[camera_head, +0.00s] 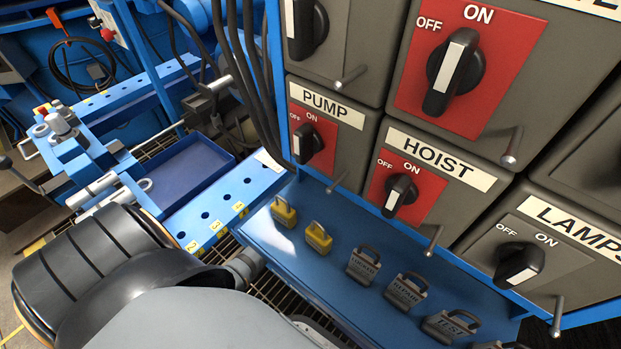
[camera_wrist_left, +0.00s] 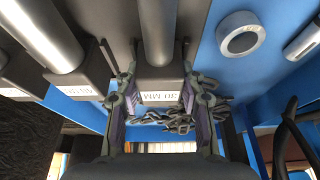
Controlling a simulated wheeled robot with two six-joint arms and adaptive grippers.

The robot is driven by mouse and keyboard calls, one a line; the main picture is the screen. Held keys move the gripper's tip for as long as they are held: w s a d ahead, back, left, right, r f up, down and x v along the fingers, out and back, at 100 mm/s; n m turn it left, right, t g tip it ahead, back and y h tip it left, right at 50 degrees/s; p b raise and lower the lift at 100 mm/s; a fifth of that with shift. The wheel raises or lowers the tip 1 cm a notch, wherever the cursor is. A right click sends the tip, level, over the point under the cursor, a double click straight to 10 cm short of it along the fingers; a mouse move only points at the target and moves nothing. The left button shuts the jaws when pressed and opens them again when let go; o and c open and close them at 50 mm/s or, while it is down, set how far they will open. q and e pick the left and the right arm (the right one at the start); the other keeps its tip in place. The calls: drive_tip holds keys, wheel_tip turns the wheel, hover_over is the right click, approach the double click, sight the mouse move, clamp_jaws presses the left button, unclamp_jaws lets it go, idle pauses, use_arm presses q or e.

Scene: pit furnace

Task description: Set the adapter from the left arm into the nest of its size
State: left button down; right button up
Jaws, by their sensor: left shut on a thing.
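In the left wrist view the two fingers of my left gripper (camera_wrist_left: 162,118) are shut on the sides of a grey block, the adapter (camera_wrist_left: 158,74), with a silver round shank. Its white label is upside down; it ends in MM, and the number is hard to read. A similar labelled block with a silver cylinder (camera_wrist_left: 85,82) is to its left. In the head view the left gripper and held adapter are not clearly visible; dark rounded arm parts fill the lower left. I cannot identify the nest of its size. My right gripper is not in view.
A blue rail (camera_head: 265,180) with holes and yellow number tags runs beside a blue tray (camera_head: 185,165). Grey switch panels (camera_head: 440,165) stand at the right above a blue shelf (camera_head: 300,262) with several padlocks. A grey ring (camera_wrist_left: 240,35) sits on blue metal. Black cables hang near the panels.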

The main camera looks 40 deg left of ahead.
use_arm(q)
drive_tip(key=shift+f, duration=0.15)
drive_tip(key=c, duration=1.1)
unclamp_jaws()
drive_tip(key=shift+c, duration=0.2)
drive_tip(key=o, duration=0.4)
drive_tip(key=shift+f, duration=0.15)
